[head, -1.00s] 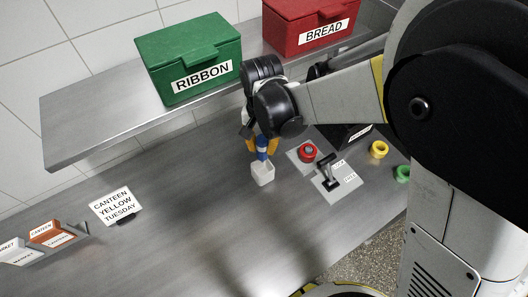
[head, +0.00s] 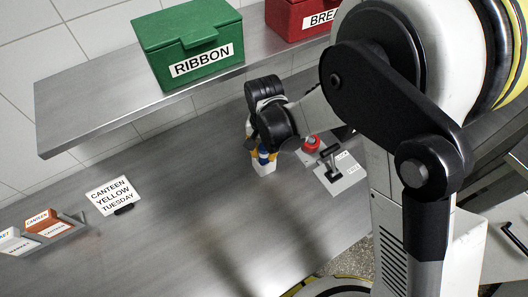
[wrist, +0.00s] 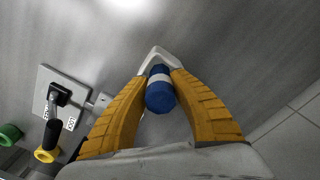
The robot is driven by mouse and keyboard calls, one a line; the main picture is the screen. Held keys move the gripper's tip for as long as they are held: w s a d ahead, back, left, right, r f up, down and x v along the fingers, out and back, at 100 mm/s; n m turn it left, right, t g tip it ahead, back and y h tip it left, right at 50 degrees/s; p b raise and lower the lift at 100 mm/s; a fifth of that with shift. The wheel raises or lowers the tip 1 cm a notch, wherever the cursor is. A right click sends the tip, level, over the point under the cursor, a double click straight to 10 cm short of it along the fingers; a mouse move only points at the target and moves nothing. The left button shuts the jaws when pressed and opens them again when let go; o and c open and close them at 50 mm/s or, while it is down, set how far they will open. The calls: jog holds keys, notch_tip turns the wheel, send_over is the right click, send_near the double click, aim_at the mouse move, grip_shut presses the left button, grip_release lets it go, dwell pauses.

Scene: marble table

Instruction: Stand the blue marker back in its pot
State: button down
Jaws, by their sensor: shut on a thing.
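The blue marker (wrist: 160,97), with a white band, is between the yellow fingers of my gripper (wrist: 160,85), which is shut on it. In the head view the marker (head: 264,156) shows below my gripper (head: 262,150), partly hidden by the fingers.
A grey plate with a black lever (head: 333,171) and a red button (head: 311,143) are right of the pot. A shelf holding a green box (head: 187,45) overhangs behind.

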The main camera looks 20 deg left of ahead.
jog(key=c, duration=1.2)
grip_release()
jog(key=shift+p, duration=0.4)
jog(key=r, duration=0.3)
jog(key=r+p, duration=0.1)
jog(key=r, duration=0.3)
jog(key=r+p, duration=0.1)
jog(key=r, duration=0.2)
jog(key=shift+s+a+r, duration=0.3)
jog(key=shift+s+a, duration=0.1)
jog(key=shift+d, duration=0.1)
